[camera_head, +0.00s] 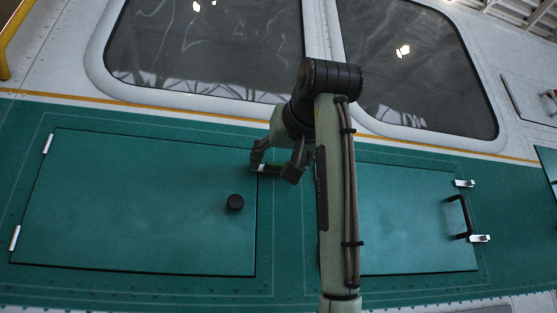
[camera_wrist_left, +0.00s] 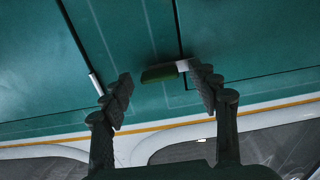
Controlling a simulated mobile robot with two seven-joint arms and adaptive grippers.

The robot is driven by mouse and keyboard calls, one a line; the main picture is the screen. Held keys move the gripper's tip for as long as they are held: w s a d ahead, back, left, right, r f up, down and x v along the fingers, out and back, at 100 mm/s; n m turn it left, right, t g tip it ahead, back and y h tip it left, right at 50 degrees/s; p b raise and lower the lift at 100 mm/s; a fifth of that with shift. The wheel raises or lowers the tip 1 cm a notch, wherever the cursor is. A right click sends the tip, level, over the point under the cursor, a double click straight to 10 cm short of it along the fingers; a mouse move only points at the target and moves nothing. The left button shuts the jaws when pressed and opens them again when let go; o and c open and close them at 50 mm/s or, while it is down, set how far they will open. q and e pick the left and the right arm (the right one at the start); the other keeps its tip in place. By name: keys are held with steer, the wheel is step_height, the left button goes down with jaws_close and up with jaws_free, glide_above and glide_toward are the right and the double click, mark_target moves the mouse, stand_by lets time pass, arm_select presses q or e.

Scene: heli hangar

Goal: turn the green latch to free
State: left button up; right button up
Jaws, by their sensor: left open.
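The green latch (camera_wrist_left: 160,74) is a short green handle with a pale metal end, at the edge of a green hatch door (camera_head: 140,205). In the left wrist view it lies roughly crosswise to the door seam, its green part reaching away from the door. In the head view only a small piece of the latch (camera_head: 271,168) shows between the fingers. My left gripper (camera_head: 274,172) is open, with one dark finger towards each end of the latch. Whether either finger touches it cannot be told. My right gripper is not in view.
The left door has a black round knob (camera_head: 235,202) and metal hinges (camera_head: 47,144) on its far left edge. A second green hatch door (camera_head: 400,220) with a black handle (camera_head: 459,217) and metal latches stands to the right. Windows (camera_head: 205,50) lie above.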

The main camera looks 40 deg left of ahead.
arm_select(q)
steer(key=shift+w+a, duration=0.25)
steer(key=c, duration=1.2)
